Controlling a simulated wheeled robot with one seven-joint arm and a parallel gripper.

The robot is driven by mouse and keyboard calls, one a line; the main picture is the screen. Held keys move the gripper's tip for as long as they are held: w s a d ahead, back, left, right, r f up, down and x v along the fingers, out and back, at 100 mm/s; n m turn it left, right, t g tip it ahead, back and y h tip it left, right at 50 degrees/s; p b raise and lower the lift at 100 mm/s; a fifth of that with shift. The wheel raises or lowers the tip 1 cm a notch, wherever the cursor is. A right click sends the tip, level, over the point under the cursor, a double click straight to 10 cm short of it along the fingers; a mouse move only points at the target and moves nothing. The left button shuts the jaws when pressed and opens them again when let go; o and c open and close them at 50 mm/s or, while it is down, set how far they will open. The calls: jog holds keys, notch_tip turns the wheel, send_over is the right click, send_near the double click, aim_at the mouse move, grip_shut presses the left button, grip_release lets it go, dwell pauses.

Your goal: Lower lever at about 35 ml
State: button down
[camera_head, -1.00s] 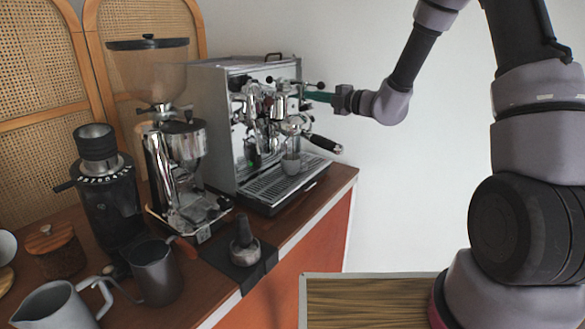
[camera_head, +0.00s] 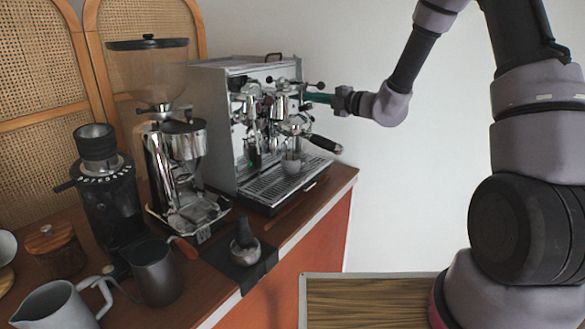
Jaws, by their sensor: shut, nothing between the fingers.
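The chrome espresso machine (camera_head: 225,120) stands at the back right of the counter. Its black-handled portafilter (camera_head: 325,144) is in the group and points right. A small glass or cup (camera_head: 291,163) stands on the drip tray (camera_head: 270,190) under the spouts; its fill level is too small to read. My gripper (camera_head: 309,97) reaches in from the right with teal fingers, beside the chrome group fittings. It is shut with nothing between the fingers. The brew lever is hard to tell from the other chrome parts, and I cannot tell whether the fingers touch it.
A grinder (camera_head: 178,165) with a clear hopper and a smaller black grinder (camera_head: 105,200) stand left of the machine. Metal pitchers (camera_head: 157,275), a lidded wooden jar (camera_head: 56,250) and a tamper (camera_head: 245,245) on a dark mat are in front.

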notch_tip(320, 180, down, 8)
jog(key=shift+f, duration=0.15)
dwell(0.6)
jog(key=shift+d, duration=0.15)
jog(key=v, duration=0.8)
jog(key=shift+r, duration=0.3)
jog(key=shift+s, duration=0.15)
